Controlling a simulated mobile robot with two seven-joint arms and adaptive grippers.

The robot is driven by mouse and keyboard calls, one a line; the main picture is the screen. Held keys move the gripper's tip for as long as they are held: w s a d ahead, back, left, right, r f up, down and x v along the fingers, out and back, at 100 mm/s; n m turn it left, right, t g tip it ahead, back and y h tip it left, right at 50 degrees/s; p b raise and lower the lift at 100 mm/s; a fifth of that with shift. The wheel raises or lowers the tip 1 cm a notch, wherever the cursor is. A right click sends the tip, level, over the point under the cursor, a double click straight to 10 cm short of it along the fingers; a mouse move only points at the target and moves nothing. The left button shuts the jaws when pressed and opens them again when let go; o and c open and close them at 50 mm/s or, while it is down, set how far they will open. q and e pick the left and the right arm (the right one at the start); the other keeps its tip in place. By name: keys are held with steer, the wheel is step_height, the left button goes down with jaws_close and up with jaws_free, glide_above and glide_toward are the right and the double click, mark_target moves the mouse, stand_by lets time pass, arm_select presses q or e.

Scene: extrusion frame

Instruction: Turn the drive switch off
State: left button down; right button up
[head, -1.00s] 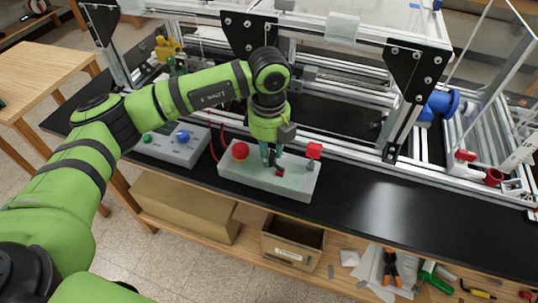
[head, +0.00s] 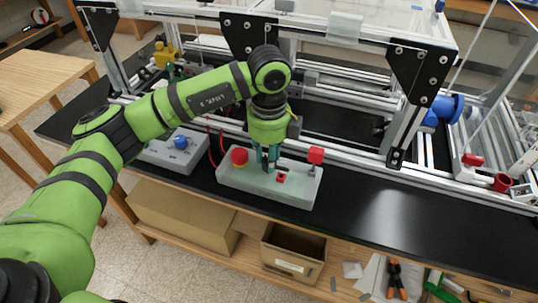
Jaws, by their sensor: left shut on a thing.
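The pale grey control box (head: 300,190) lies on the black bench top, with a red mushroom button (head: 240,156) at its left and a red block on a grey post (head: 316,155) at its right. My left gripper (head: 269,167) reaches down over the box's middle, its teal fingers close together. It is shut on the drive switch, which the fingers mostly hide. A small red piece with a dark centre (head: 281,178) shows just right of the fingertips. My right gripper is not in view.
A second grey box with a blue knob (head: 181,142) stands to the left, with red cables between the boxes. The aluminium extrusion frame (head: 345,159) rises behind. The black bench top (head: 430,210) is clear to the right. A cardboard bin (head: 293,252) stands on the shelf below.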

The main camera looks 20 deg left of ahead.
arm_select(q)
steer(key=shift+f, duration=0.15)
steer(key=c, duration=0.9)
jaws_free()
steer(key=shift+r, duration=0.25)
step_height(320, 180, up, 12)
steer(key=shift+f, duration=0.15)
steer(key=shift+s+f, duration=0.1)
